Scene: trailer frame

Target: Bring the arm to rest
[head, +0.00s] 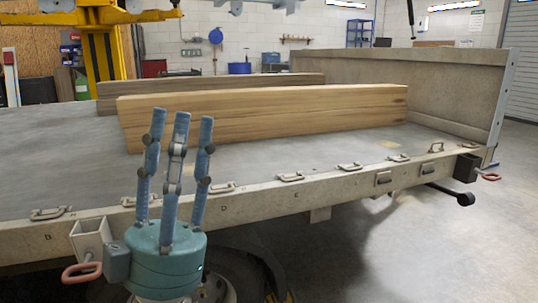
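My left gripper (182,120) stands upright in the lower left of the head view, in front of the near edge of the trailer frame (330,185). Its teal palm is at the bottom and its three blue fingers point up, apart and nearly straight. It is open, with nothing between the fingers. The fingers overlap the trailer deck in the picture; I see no clear contact. The arm behind the palm is mostly hidden below the picture. My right gripper is not in view.
Two long wooden beams lie on the deck, a near one (270,115) and a far one (205,86). A tailboard (420,90) rises at the right. Metal rings and red-handled latches (82,271) line the near edge. Open floor (450,245) lies at lower right.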

